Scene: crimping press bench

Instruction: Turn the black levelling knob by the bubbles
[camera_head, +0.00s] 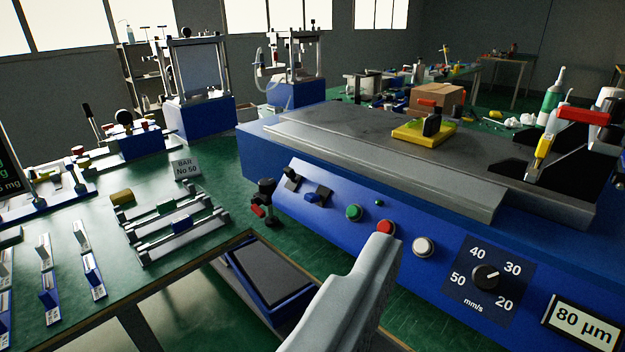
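The task's levelling knob and bubbles are not clearly identifiable. A black knob-like part (265,188) with a red piece stands by the left front corner of the blue machine (330,213). Another black knob (486,278) sits on a dial marked 20 to 50 mm/s on the machine's front. No bubble vial can be made out. One pale grey part of my gripper (352,292) rises from the bottom centre, in front of the machine. Only this part shows, so its opening cannot be judged. It appears to hold nothing.
Green, red and white buttons (424,247) line the machine's front, with an 80 µm display (583,325) at right. A yellow block (425,131) with a black piece sits on top. Slotted bars (180,228) and small blue holders (92,277) crowd the left green bench.

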